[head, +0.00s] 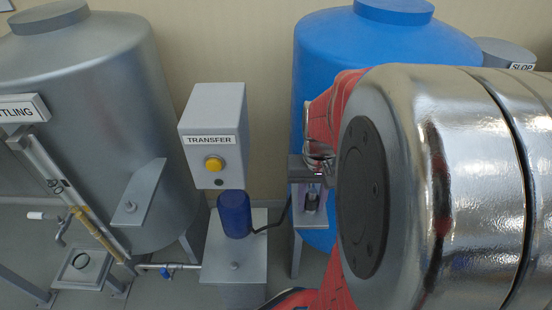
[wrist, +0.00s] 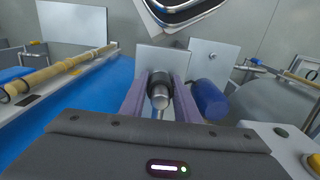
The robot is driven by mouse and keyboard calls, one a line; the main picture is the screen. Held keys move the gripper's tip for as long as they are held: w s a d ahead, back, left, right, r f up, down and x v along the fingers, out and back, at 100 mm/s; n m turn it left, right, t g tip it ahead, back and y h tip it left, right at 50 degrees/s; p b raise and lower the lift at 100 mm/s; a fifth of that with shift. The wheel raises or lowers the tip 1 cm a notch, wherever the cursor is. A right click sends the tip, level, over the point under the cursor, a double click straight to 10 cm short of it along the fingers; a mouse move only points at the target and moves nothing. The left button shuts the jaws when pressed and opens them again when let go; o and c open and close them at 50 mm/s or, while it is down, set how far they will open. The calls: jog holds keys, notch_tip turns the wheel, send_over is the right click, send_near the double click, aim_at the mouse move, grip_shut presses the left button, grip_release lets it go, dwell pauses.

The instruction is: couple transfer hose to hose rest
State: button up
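My gripper (wrist: 160,88) has its two pale purple fingers on either side of a dark coupling with a bright metal end (wrist: 160,97), which I take for the end of the transfer hose. The fingers appear to press on it from both sides. The dark coupling (head: 312,203) shows there, at a grey plate bracket (head: 297,222). A grey plate (wrist: 150,58) stands just beyond the coupling in the wrist view. I cannot tell which fitting is the hose rest, or whether the coupling is seated.
A TRANSFER control box (head: 212,140) with a yellow button stands left of the blue tank (head: 325,60). Below it is a blue motor (head: 235,215) with a black cable or hose. A grey tank (head: 100,100) with a slanted plate (head: 139,205) fills the left.

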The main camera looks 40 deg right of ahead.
aim_at(313, 191)
grip_shut()
jog(key=shift+w+r, duration=0.1)
jog(key=shift+r, duration=1.2)
dwell(1.3)
jog(key=shift+r, duration=2.5)
